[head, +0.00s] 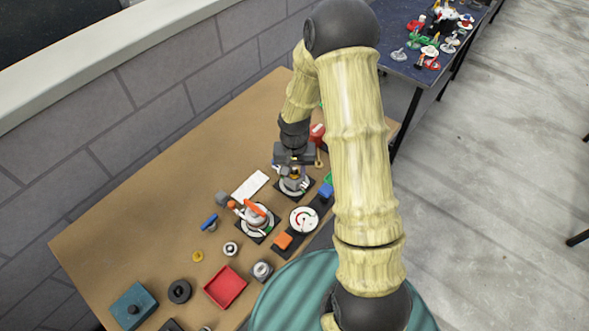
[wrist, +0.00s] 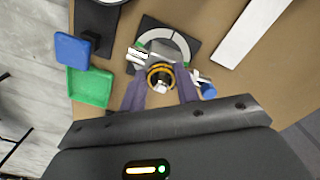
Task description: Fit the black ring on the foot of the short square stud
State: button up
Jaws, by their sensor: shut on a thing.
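My gripper (wrist: 160,88) is shut on a small round piece (wrist: 159,70) with black and orange bands and a pale centre. I cannot tell whether this is the black ring or part of another fitting. In the head view my gripper (head: 295,172) is low over a round grey-and-white device on a dark square plate (head: 308,190). Whether the held piece touches the device is hidden. A dark round piece (head: 179,291) lies at the near left of the table. I cannot make out a short square stud for certain.
A red tray (head: 226,287), a teal block (head: 132,306) with a dark knob and a grey nut-like piece (head: 262,270) stand near the front. A white-and-orange device (head: 256,217) is left of my gripper. A green tray (wrist: 88,87) is close by. The table's far left is clear.

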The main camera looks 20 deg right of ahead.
jog(key=shift+f, duration=0.15)
dwell(0.6)
jog(key=o, duration=1.4)
jog(key=shift+o, duration=0.2)
jog(key=shift+r+p, duration=2.85)
jog(key=shift+r, duration=0.9)
jog(key=shift+r, duration=0.1)
